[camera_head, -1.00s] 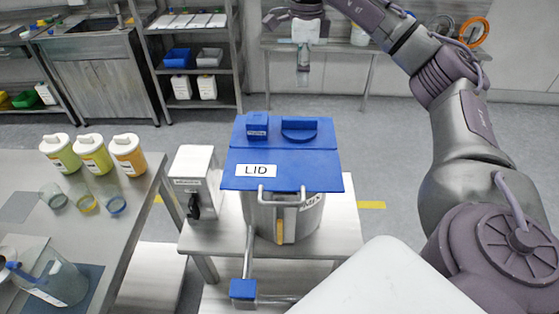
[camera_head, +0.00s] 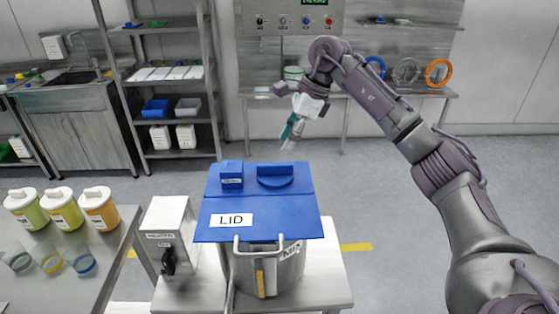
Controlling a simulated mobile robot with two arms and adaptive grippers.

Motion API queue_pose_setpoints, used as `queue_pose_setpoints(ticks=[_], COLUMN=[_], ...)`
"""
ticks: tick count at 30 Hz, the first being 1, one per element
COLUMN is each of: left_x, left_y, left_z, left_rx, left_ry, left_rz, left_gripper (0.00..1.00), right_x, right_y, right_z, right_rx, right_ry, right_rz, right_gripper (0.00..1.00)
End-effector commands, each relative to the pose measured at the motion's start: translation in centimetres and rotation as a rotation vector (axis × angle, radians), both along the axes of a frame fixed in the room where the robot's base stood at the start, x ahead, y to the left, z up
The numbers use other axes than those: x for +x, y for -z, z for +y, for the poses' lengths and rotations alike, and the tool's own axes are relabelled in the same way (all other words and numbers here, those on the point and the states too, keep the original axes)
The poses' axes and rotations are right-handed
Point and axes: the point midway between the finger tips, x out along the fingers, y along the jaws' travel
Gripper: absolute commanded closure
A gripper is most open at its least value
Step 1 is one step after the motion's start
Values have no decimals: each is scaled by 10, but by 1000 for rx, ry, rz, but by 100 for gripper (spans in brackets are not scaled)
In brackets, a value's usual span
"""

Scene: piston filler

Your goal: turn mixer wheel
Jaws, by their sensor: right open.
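My right gripper (camera_head: 290,135) hangs in the air beyond the vessel, fingers pointing down, open and empty. It is apart from everything near it. A steel vessel (camera_head: 288,270) with a blue lid (camera_head: 295,228) marked LID stands on a small table. On top of the lid are a blue block (camera_head: 231,173) and a rounded blue piece (camera_head: 275,176). A grey box (camera_head: 165,217) with a black handle (camera_head: 168,262) stands left of the vessel. I cannot tell which part is the mixer wheel. My left gripper is not in view.
A back bench (camera_head: 350,92) carries blue, grey and orange rings (camera_head: 438,85). A control panel (camera_head: 293,24) with knobs hangs above it. Several lidded jars (camera_head: 62,210) and cups stand on the left table. The floor between vessel and bench is clear.

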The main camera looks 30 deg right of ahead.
Motion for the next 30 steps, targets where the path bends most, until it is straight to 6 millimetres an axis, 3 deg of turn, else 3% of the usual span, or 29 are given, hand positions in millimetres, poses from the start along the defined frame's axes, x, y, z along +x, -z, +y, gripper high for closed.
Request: queue_pose_setpoints(ticks=[6,12,24,30], left_x=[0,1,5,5], left_y=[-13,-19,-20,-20], left_z=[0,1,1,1], left_rx=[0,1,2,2], left_ry=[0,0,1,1], left_rz=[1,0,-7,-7], left_gripper=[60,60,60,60], right_x=[7,11,13,13], right_y=[41,64,72,72], right_z=[16,24,27,27], right_rx=[0,-1,-1,-1], right_ry=[-2,-1,0,0], right_rz=[4,3,0,0], right_gripper=[56,56,56,88])
